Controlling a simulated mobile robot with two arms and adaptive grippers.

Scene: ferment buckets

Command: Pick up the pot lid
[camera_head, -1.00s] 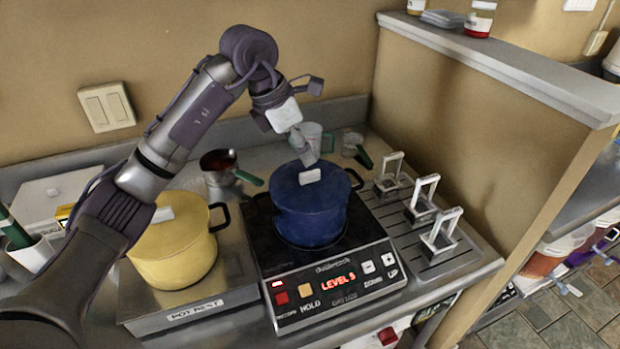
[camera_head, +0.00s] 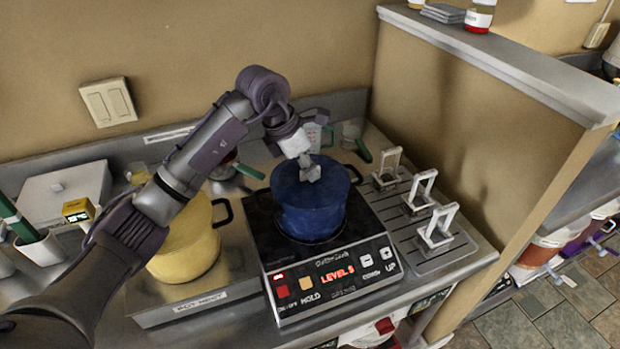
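A blue pot (camera_head: 312,212) stands on the black cooktop, with a blue lid (camera_head: 288,178) on it and a pale handle on top of the lid. My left gripper (camera_head: 308,170) reaches down from the upper left, with its fingertips at the lid's handle. The fingers and handle overlap and are small, so I cannot tell whether they are closed on it. The lid sits on the pot with no visible gap. A yellow pot (camera_head: 192,246) stands to the left, partly hidden by my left arm. My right gripper is not in view.
The cooktop (camera_head: 333,290) reads "LEVEL 5". White-handled metal stands (camera_head: 436,228) are on a slotted tray at the right, beside a tan partition (camera_head: 475,130). A measuring cup (camera_head: 314,136) is behind the blue pot. A white box (camera_head: 65,192) is at the far left.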

